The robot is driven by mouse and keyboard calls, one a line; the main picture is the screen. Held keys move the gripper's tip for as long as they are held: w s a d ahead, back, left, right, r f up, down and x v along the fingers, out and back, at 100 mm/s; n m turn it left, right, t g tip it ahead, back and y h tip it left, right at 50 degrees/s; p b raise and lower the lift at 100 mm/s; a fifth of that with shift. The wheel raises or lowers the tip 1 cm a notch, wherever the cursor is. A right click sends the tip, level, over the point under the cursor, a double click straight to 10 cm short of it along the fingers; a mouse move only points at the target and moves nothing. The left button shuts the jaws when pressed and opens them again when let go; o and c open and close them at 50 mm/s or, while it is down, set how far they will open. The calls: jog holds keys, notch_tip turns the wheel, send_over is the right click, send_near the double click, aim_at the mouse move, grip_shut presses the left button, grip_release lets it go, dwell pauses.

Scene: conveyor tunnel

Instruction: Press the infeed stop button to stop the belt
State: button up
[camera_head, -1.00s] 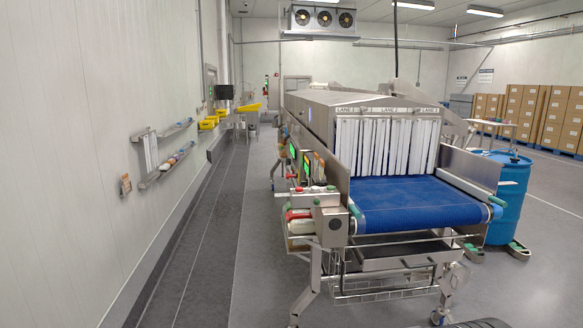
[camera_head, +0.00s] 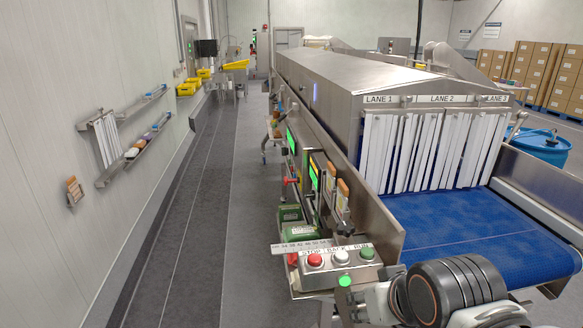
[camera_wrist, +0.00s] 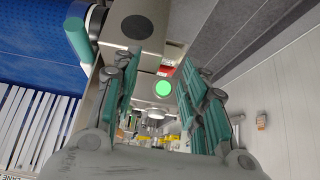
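The red stop button (camera_head: 314,260), under a STOP label, sits at the left of a steel button box beside the infeed. A white button (camera_head: 341,256) labelled BACK and a green button (camera_head: 367,253) labelled RUN sit to its right. In the wrist view my gripper (camera_wrist: 160,72) is open and empty, its teal-padded fingers spread apart. A bright green disc (camera_wrist: 163,88) shows between the fingers and also in front of the box in the head view (camera_head: 345,281); what it belongs to is unclear. The blue belt (camera_head: 450,235) lies right of the box.
Steel side plates and lit green screens (camera_head: 314,176) rise behind the box. White strip curtains (camera_head: 430,150) hang at the tunnel mouth. A blue drum (camera_head: 542,146) stands at the right. Wall racks (camera_head: 135,150) are at the left. The aisle floor (camera_head: 225,220) is clear.

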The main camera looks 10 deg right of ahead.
dwell(0.3)
grip_shut()
dwell(1.2)
